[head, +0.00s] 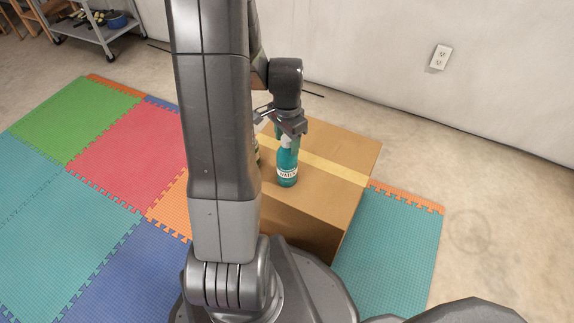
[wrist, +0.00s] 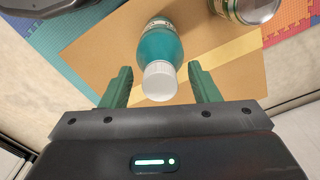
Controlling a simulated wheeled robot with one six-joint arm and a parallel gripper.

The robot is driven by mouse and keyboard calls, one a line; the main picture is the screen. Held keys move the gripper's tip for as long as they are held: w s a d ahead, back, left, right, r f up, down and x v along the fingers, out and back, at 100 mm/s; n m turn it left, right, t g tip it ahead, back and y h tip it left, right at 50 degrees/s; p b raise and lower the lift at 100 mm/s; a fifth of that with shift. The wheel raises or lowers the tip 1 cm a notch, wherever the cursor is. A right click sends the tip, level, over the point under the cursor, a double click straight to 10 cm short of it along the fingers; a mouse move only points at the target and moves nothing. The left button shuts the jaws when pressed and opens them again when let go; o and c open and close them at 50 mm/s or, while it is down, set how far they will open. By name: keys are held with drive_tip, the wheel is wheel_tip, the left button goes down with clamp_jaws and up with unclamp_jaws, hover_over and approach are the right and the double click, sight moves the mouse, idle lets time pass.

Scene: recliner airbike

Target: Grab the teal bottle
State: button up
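The teal bottle (head: 287,168) stands upright on top of a cardboard box (head: 309,204) in the head view, with a white label around it. In the wrist view I see the teal bottle (wrist: 160,44) from above, its white cap (wrist: 160,81) towards me. My gripper (head: 287,134) is directly above the bottle's top in the head view. In the wrist view my gripper (wrist: 161,84) is open, its two green fingers on either side of the cap with gaps between.
A can (wrist: 244,10) stands on the box near the bottle; in the head view my arm mostly hides it. Coloured foam mats (head: 127,152) lie around the box. A grey cart (head: 100,28) stands at the back left, and a white wall is behind.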

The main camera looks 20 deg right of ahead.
clamp_jaws()
drive_tip(key=shift+r, duration=0.15)
